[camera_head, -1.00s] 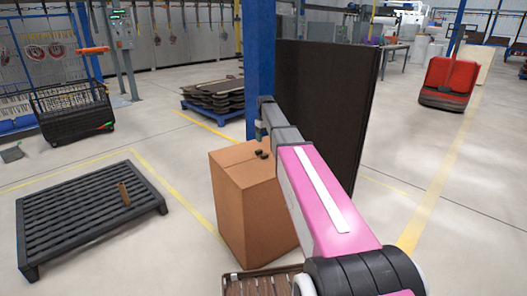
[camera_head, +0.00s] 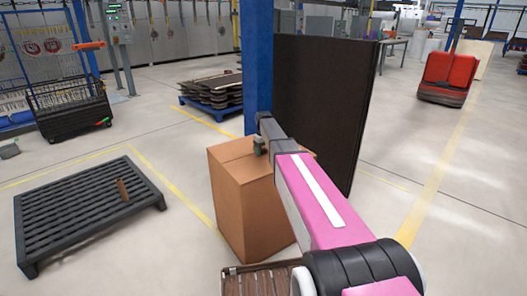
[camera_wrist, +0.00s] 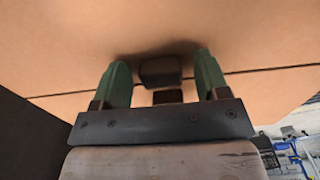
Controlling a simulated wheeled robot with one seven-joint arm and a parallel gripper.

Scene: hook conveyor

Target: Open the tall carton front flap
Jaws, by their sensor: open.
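The tall carton (camera_head: 240,205) is a brown cardboard box standing upright on the floor in the head view. Its top looks closed, with a seam across it. In the wrist view, the carton's surface (camera_wrist: 60,45) fills most of the picture, with the dark seam crossing it. A small dark block (camera_wrist: 160,70) sits at the seam. My gripper (camera_head: 260,147) is over the carton's top in the head view. In the wrist view, my gripper (camera_wrist: 163,68) is open, its green fingers on either side of the dark block. I cannot tell whether they touch it.
A blue post (camera_head: 257,60) and a dark upright panel (camera_head: 320,100) stand behind the carton. A dark slatted pallet (camera_head: 85,210) lies at left. A brown slatted surface (camera_head: 262,283) is at the bottom. The floor at right is clear up to a red machine (camera_head: 447,75).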

